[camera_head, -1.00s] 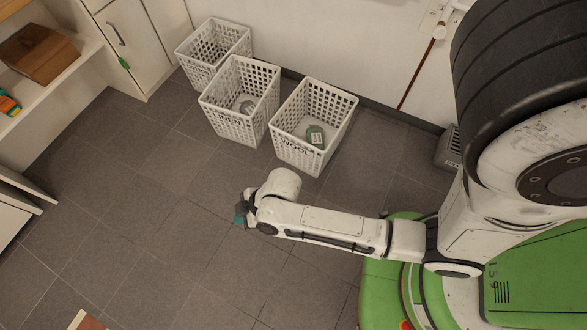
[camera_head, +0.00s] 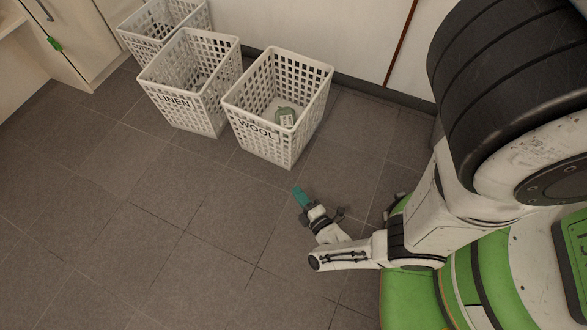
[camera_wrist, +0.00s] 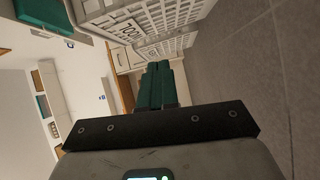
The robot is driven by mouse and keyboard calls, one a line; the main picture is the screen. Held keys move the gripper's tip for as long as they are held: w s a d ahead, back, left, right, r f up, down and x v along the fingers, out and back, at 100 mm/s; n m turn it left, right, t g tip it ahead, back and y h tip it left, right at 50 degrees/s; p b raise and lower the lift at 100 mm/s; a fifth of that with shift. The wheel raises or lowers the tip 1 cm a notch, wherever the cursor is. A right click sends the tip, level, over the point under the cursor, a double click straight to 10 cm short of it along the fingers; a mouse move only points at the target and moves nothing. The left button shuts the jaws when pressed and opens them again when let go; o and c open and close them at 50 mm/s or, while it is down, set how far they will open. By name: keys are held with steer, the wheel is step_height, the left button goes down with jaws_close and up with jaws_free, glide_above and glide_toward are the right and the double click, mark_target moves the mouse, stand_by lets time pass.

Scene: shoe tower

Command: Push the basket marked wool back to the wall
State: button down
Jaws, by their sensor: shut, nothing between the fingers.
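The white basket marked WOOL (camera_head: 264,137) stands upright on the floor, the rightmost of the three baskets, with a gap between its back and the wall. A small greenish item with a pale label (camera_head: 286,117) lies inside it. My gripper (camera_head: 298,192) is shut and empty, its teal fingers in front of the wool basket near the floor, apart from it. In the wrist view the shut teal fingers (camera_wrist: 159,82) point toward the lattice side of a basket (camera_wrist: 170,28); its lettering is only partly readable.
The basket marked LINEN (camera_head: 173,103) stands close on the left of the wool basket, with another white basket (camera_head: 150,32) behind it. A white cabinet (camera_head: 75,50) is at the upper left. The tiled floor (camera_head: 130,220) in front is clear.

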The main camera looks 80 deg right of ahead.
steer(key=s+h, duration=0.1)
steer(key=s, duration=0.1)
steer(key=b, duration=0.5)
glide_toward(287, 151)
steer(key=w+a+x, duration=0.1)
steer(key=x, duration=0.4)
steer(key=shift+s+d+f+b, duration=0.1)
steer(key=shift+s+d+b, duration=0.25)
steer(key=shift+d, duration=0.2)
